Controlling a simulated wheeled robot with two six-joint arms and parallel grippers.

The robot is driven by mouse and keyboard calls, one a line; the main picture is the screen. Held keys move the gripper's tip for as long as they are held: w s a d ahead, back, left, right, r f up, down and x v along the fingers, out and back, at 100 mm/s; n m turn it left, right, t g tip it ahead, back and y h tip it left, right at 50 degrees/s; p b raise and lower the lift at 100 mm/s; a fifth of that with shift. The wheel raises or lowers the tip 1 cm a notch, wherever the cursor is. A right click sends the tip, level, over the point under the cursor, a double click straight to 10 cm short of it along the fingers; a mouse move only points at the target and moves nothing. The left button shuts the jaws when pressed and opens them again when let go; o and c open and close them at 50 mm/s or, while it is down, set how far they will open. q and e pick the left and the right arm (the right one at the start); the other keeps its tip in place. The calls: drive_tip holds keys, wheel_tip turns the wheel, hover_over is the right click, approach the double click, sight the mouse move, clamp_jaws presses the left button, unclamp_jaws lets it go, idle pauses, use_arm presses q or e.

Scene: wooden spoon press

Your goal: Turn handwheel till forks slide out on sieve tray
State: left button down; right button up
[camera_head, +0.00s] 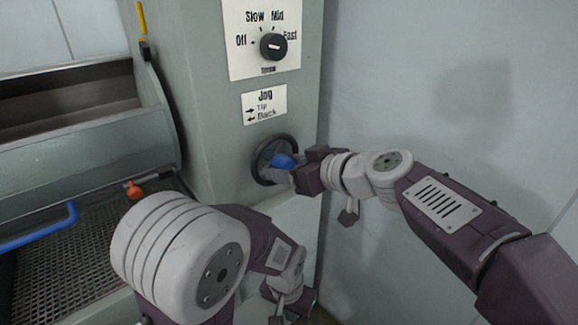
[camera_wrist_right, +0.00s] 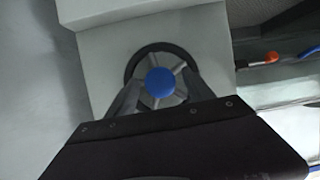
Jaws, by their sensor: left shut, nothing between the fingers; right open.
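The handwheel (camera_head: 262,158) has a black rim and a blue centre knob (camera_head: 283,161), on the front of the grey machine. It also shows in the right wrist view (camera_wrist_right: 131,67), with grey spokes around the blue knob (camera_wrist_right: 160,82). My right gripper (camera_head: 291,174) is at the wheel, its open fingers on either side of the knob; I cannot tell whether they touch it. The sieve tray (camera_head: 75,264) is dark mesh at lower left. A blue bent rod (camera_head: 40,230) and an orange piece (camera_head: 133,189) are there; no forks are clearly recognisable. My left gripper (camera_head: 285,303) is low, below the wheel, shut and empty.
Above the wheel are a Jog label (camera_head: 264,104) and a black speed dial (camera_head: 273,46) marked Off, Slow, Mid and Fast. A metal hopper (camera_head: 80,140) stands above the tray. A plain pale wall (camera_head: 440,80) is at right. My left arm covers part of the tray.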

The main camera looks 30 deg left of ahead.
clamp_jaws()
